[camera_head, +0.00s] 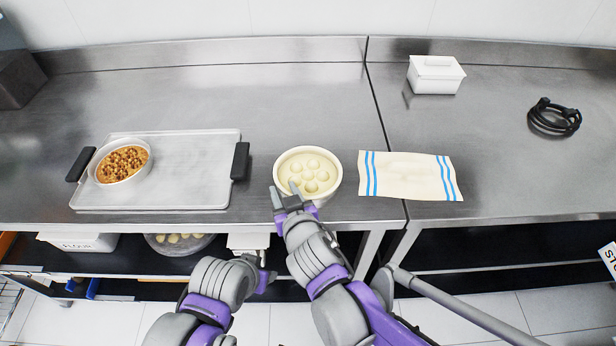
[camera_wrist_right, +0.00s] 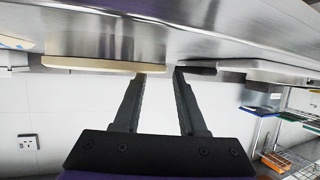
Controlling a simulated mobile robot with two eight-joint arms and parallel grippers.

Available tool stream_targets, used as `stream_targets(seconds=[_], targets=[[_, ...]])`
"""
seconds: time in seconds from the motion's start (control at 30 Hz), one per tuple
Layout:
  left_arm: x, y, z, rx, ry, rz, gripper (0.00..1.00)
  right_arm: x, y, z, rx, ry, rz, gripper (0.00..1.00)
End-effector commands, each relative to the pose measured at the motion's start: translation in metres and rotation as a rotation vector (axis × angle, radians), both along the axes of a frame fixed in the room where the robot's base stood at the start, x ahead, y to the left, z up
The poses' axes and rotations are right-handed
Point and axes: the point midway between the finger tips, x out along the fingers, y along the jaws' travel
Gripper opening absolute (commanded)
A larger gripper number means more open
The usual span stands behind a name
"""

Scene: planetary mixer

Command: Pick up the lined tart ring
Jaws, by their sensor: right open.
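The lined tart ring (camera_head: 308,153) is a round white ring with a cream lining and several pale round lumps inside. It stands upright near the counter's front edge, in the middle of the head view. In the right wrist view, which is upside down, its side and cream rim show at the upper left (camera_wrist_right: 95,64). My right gripper (camera_head: 284,191) is open and empty at the ring's front left. One finger overlaps the rim in view, the other is outside it; contact is unclear. The fingers also show in the wrist view (camera_wrist_right: 160,74). My left gripper (camera_head: 266,272) is low, before the counter; its jaws are unclear.
A tray (camera_head: 190,180) with black handles holds a nut-topped tart (camera_head: 122,162) left of the ring. A blue-striped towel (camera_head: 408,176) lies to the right. A white lidded box (camera_head: 436,75) and a black coiled item (camera_head: 554,118) are farther right. The counter behind the ring is clear.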

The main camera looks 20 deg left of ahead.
Motion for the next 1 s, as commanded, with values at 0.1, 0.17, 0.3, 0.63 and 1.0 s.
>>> stream_targets(seconds=[0.1, 0.17, 0.3, 0.63, 1.0], targets=[[-0.001, 0.000, -0.004, 0.000, 0.001, 0.000, 0.50, 0.016, 0.009, -0.009, -0.001, 0.000, -0.002, 0.41], [-0.001, 0.000, -0.006, 0.000, 0.002, 0.000, 0.50, 0.023, 0.014, -0.012, 0.000, 0.000, -0.001, 0.41], [-0.001, 0.000, -0.007, 0.000, 0.002, 0.000, 0.50, 0.032, 0.020, -0.016, -0.001, -0.001, -0.001, 0.41], [-0.001, 0.000, -0.007, 0.000, 0.002, 0.000, 0.50, 0.033, 0.021, -0.017, -0.001, -0.001, 0.000, 0.28], [-0.001, 0.000, -0.007, 0.000, 0.002, 0.000, 0.50, 0.033, 0.021, -0.017, -0.001, 0.001, -0.001, 0.00]])
